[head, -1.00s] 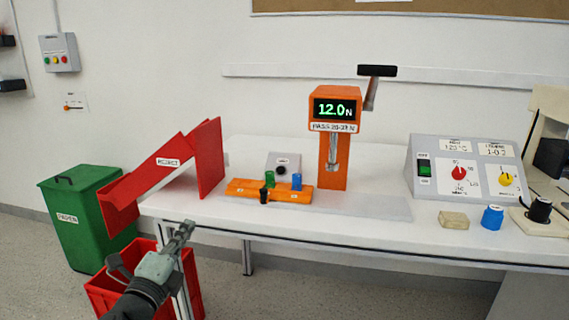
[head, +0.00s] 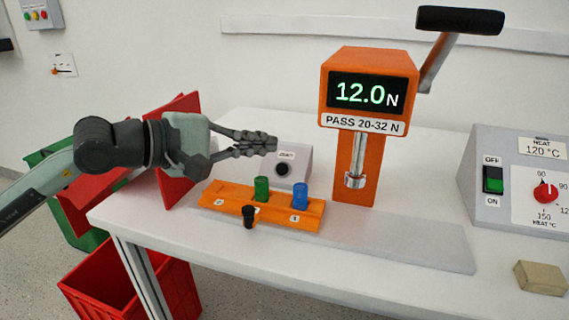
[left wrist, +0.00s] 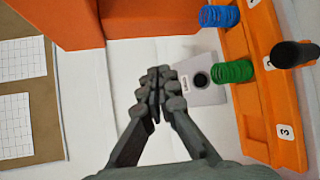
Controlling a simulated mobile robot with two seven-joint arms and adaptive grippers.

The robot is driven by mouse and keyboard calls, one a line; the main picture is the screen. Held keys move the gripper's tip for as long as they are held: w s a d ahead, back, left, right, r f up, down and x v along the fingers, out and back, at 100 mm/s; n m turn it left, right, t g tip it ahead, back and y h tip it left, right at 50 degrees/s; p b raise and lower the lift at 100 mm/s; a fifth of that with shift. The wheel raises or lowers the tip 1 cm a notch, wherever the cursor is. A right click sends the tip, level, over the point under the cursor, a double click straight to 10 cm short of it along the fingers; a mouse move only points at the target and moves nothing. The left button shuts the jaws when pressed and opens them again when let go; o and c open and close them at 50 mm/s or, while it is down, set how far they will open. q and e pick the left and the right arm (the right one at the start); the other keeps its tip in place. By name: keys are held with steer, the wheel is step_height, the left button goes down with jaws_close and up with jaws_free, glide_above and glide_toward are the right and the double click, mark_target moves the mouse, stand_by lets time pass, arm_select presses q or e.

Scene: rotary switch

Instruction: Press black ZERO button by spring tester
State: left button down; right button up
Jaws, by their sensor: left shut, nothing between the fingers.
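The black ZERO button (head: 282,170) sits on a small grey sloped box (head: 299,172) on the bench, left of the orange spring tester (head: 352,185). The tester display (head: 367,93) reads 12.0 N. My left gripper (head: 273,143) is shut and empty, just above and left of the box in the head view, apparently apart from the button. In the left wrist view the closed fingertips (left wrist: 157,73) point toward the box, and the button (left wrist: 201,79) shows to their right. The exact gap cannot be told. My right gripper is not in view.
An orange rack (head: 231,200) with a green spring (head: 262,188), a blue spring (head: 300,195) and a black knob (head: 249,216) lies in front of the box. A red reject chute (head: 176,186) is behind my left arm. A control panel (head: 520,175) stands right.

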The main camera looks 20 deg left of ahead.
mark_target(282, 169)
arm_select(q)
steer(key=w+f, duration=0.3)
steer(key=f, duration=0.1)
steer(key=shift+w+f, duration=0.25)
steer(key=shift+w, duration=0.1)
steer(key=shift+w+f+b, duration=0.7)
steer(key=shift+f+b, duration=0.1)
steer(key=shift+f, duration=0.05)
steer(key=shift+w+d+f, duration=0.1)
steer(key=shift+w+f, duration=0.15)
steer(key=shift+w, duration=0.05)
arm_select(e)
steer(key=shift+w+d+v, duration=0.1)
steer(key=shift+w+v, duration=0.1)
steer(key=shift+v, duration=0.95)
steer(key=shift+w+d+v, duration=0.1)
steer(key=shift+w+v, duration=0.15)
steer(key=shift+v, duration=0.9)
arm_select(q)
steer(key=shift+f+b, duration=0.15)
steer(key=shift+b, duration=0.25)
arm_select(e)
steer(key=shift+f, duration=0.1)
arm_select(q)
steer(key=shift+w+f+b, duration=0.2)
steer(key=shift+f+b, duration=0.05)
steer(key=shift+b, duration=0.15)
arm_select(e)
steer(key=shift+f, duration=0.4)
